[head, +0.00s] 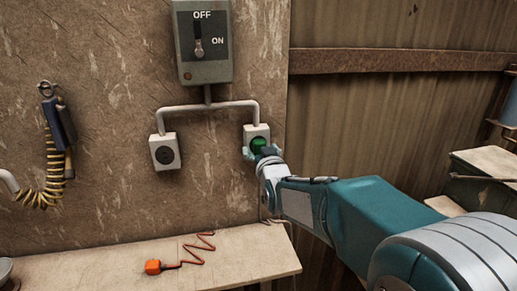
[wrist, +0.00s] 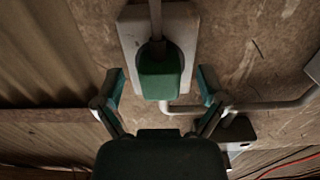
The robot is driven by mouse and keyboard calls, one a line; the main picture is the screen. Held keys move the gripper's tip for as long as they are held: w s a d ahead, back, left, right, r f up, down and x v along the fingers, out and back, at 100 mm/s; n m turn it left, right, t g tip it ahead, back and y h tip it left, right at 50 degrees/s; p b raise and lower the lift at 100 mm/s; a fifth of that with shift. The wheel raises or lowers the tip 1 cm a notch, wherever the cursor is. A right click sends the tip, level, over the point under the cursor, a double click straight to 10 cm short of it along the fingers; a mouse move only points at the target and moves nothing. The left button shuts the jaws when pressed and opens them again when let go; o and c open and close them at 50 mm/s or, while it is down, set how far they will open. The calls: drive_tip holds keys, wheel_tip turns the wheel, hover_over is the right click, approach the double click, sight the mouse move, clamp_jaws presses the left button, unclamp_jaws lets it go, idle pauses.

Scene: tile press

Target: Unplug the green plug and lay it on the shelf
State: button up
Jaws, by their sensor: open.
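The green plug (head: 259,144) sits in the right-hand socket (head: 251,131) on the wall. In the wrist view the green plug (wrist: 160,80) stands against its pale socket plate (wrist: 130,32), with a grey cable running from it. My gripper (head: 265,154) is at the plug and partly hides it in the head view. In the wrist view my gripper (wrist: 161,88) is open, with one finger on each side of the plug and a visible gap to both. The wooden shelf (head: 235,256) runs along the wall below.
An orange plug (head: 153,267) with a zigzag red cord lies on the shelf; its right part is bare. A second socket (head: 165,152) is to the left. A tool with a coiled cord (head: 60,130) hangs at left.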

clamp_jaws()
drive_tip(key=shift+s, duration=0.15)
drive_tip(key=shift+v, duration=2.85)
